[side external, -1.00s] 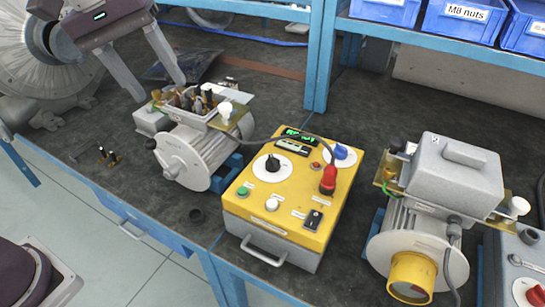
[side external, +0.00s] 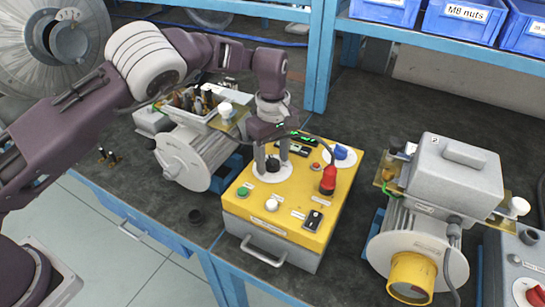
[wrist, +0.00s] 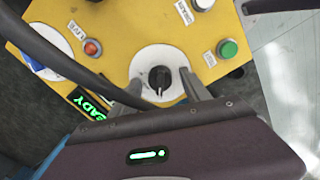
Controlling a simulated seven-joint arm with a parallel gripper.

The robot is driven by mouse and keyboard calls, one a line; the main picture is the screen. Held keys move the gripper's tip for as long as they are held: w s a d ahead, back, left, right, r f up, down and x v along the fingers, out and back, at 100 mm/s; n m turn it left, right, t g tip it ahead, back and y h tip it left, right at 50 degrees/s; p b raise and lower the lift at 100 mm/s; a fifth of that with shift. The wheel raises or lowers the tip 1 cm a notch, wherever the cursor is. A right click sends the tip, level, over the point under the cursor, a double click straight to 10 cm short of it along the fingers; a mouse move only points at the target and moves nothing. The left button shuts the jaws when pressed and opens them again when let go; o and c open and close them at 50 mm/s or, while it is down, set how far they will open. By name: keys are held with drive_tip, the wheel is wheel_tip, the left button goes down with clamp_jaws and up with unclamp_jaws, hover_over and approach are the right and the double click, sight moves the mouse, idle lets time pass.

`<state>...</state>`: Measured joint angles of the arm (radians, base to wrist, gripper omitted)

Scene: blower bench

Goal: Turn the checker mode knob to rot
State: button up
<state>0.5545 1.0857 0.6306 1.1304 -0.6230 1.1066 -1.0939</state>
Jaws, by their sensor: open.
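The yellow checker box (side external: 240,205) stands on the bench, with a black mode knob (side external: 272,164) on a white round dial on its top. In the wrist view the knob (wrist: 160,78) shows a pale pointer line toward the bottom of the picture. My gripper (side external: 271,164) is open and points down over the dial. In the wrist view its two fingers (wrist: 160,92) stand one on each side of the knob, a little short of its middle. I cannot tell whether they touch it. The dial's mode labels are not readable.
On the box are a green button (side external: 243,191), a white button (side external: 271,204), a red plug (side external: 328,179) with a dark cable, a blue knob (side external: 341,153) and a green lit display (wrist: 90,106). Motors stand on both sides (side external: 187,155), (side external: 420,240). A blue shelf post (side external: 320,60) rises behind.

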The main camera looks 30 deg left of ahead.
clamp_jaws()
drive_tip(key=shift+m, duration=0.3)
drive_tip(key=m, duration=0.4)
drive_tip(key=shift+m, duration=0.3)
drive_tip(key=m, duration=0.4)
drive_tip(key=shift+m, duration=0.3)
drive_tip(key=m, duration=0.5)
drive_tip(key=shift+m, duration=2.5)
